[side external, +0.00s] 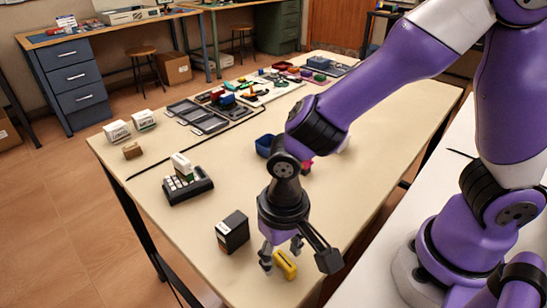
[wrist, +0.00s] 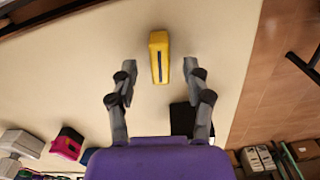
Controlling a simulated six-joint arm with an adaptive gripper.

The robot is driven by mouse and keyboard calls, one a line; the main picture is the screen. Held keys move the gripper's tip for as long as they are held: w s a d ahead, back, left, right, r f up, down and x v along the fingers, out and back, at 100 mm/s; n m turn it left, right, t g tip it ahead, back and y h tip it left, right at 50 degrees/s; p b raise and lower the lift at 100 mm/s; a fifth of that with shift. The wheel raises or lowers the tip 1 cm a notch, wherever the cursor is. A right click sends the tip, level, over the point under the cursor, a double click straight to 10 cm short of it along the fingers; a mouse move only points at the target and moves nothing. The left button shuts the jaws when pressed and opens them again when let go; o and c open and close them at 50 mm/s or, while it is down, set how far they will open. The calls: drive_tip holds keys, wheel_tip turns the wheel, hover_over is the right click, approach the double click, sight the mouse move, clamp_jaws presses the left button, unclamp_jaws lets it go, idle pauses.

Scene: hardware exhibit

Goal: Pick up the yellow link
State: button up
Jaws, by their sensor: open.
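The yellow link (side external: 285,264) is a small yellow block with a dark slot along it. It lies on the cream table (side external: 240,150) near the front edge. In the wrist view the yellow link (wrist: 159,57) is ahead of my fingertips and roughly centred between them. My gripper (side external: 281,254) is open and empty, pointing down just above the table. In the wrist view its two fingers (wrist: 160,68) are spread apart. The link appears clear of both fingers, but the exact height gap cannot be told.
A black box (side external: 232,232) stands close left of my gripper. A black tray with white items (side external: 187,183) is farther left. A blue bin (side external: 265,146) sits behind my arm, and a pink-red block (wrist: 68,143) shows in the wrist view. Bare table surrounds the link.

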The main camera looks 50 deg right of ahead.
clamp_jaws()
